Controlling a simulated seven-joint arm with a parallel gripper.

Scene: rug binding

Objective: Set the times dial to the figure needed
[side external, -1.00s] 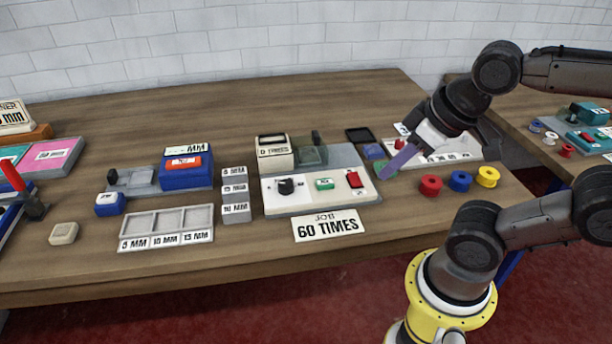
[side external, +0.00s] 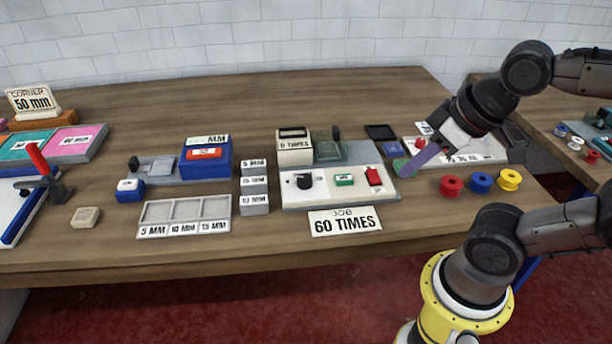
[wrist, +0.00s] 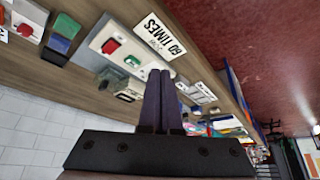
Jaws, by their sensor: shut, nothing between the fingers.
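The times machine (side external: 340,192) is a pale panel with a black round dial (side external: 304,181), a green button (side external: 344,180) and a red switch (side external: 374,177). Its readout box (side external: 295,147) appears to read 0 TIMES. A job card (side external: 345,221) in front reads 60 TIMES; it also shows in the wrist view (wrist: 163,40). My gripper (side external: 407,170) is shut and empty, its purple fingers at the panel's right end, to the right of the red switch and apart from the dial. In the wrist view, the shut fingers (wrist: 160,75) stand before the panel and I cannot make out the dial.
Red (side external: 452,186), blue (side external: 481,182) and yellow (side external: 509,179) spools stand at the right. Stacked mm blocks (side external: 254,186) and a sorting tray (side external: 185,228) lie left of the machine. A blue mm unit (side external: 206,160) stands behind the tray.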

